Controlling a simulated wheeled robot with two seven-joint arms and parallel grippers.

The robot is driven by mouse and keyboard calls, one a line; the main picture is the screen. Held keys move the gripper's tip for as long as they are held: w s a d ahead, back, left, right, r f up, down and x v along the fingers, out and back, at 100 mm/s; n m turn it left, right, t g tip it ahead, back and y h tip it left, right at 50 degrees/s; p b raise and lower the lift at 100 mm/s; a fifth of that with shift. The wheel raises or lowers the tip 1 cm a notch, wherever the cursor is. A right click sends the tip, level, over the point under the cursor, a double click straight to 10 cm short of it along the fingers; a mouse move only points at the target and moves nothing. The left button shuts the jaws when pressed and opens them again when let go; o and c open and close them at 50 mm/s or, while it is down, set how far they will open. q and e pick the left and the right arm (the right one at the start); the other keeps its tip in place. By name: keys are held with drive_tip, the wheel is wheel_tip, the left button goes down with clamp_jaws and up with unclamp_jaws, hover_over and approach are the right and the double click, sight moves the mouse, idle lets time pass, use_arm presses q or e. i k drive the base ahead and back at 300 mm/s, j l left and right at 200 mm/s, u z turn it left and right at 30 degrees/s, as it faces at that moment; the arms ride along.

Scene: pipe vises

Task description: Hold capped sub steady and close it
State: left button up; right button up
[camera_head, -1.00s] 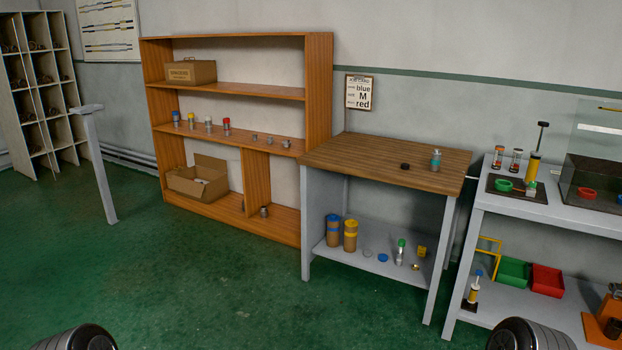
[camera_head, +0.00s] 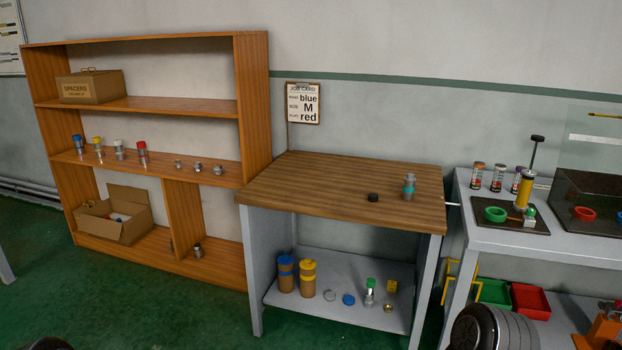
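A small grey metal sub with a teal band (camera_head: 409,187) stands upright on the wooden top of the workbench (camera_head: 330,190). It may be the capped sub, but it is too small to tell. A short black round piece (camera_head: 373,197) lies on the bench top to its left, apart from it. On the shelf, several grey cylinders stand upright with coloured tops: blue (camera_head: 78,145), yellow (camera_head: 98,147), white (camera_head: 119,150) and red (camera_head: 142,152). Neither of my grippers shows; only dark rounded parts of my arms appear at the bottom edge.
A job card (camera_head: 304,103) on the wall reads blue, M, red. A spacers box (camera_head: 91,88) and an open carton (camera_head: 112,215) sit on the orange shelf unit (camera_head: 254,110). A grey side table (camera_head: 480,235) at right holds a yellow pump-like device (camera_head: 523,190). Green floor lies in front.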

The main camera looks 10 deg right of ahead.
sight(409, 185)
drive_tip(key=i+j+z, duration=0.15)
drive_tip(key=i+z, duration=0.3)
drive_tip(key=i+j+z, duration=0.3)
drive_tip(key=z, duration=0.15)
drive_tip(key=i+j+z, duration=0.25)
drive_tip(key=j+z, duration=0.2)
drive_tip(key=i+j+z, duration=0.25)
drive_tip(key=j+z, duration=0.25)
drive_tip(key=l, duration=0.1)
